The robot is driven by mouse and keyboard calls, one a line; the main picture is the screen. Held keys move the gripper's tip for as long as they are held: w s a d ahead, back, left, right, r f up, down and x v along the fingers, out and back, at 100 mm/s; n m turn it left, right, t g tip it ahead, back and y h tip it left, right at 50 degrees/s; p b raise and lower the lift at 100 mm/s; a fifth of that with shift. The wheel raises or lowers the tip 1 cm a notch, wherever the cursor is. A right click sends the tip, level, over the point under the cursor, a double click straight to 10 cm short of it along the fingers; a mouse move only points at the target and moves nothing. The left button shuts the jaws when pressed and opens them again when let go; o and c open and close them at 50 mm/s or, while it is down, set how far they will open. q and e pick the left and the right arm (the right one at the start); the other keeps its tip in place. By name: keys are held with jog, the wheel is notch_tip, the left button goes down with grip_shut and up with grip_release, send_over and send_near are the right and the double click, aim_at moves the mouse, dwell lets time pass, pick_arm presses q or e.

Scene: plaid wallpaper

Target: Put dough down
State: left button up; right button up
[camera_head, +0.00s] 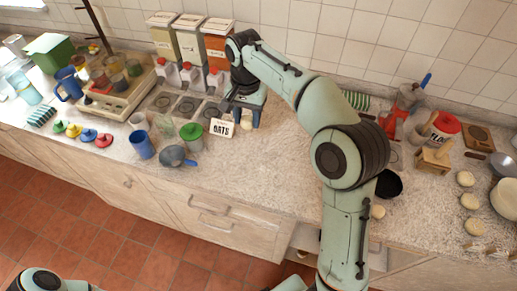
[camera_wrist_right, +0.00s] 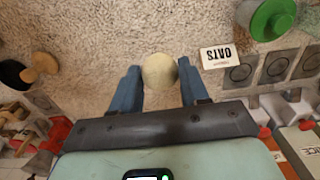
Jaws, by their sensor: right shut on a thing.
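My right gripper (camera_head: 246,117) reaches down over the counter near the back wall, beside the OATS label. In the right wrist view it (camera_wrist_right: 160,82) is shut on a pale round dough ball (camera_wrist_right: 160,70), one blue finger on each side. In the head view the held dough (camera_head: 247,125) shows only as a small pale patch by the fingertips. I cannot tell whether it touches the counter. Other dough balls (camera_head: 470,201) lie at the right of the counter. My left gripper is out of view; only part of that arm shows at the bottom left.
An OATS sign (camera_head: 222,128), a green-lidded jar (camera_head: 191,133) and a blue cup (camera_head: 142,145) stand left of the gripper. White bottles (camera_head: 190,77) and canisters (camera_head: 190,45) stand behind. A black bowl (camera_head: 389,184) is to the right. The counter (camera_head: 275,160) between is clear.

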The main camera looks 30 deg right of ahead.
jog(key=b, duration=0.2)
send_near(250, 160)
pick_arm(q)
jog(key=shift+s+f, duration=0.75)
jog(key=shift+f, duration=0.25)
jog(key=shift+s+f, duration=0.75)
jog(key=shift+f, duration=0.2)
pick_arm(e)
jog(key=shift+f, duration=3.2)
jog(key=shift+f+b, duration=0.15)
jog(key=shift+b, duration=0.15)
jog(key=o, duration=1)
jog(key=shift+o, duration=0.2)
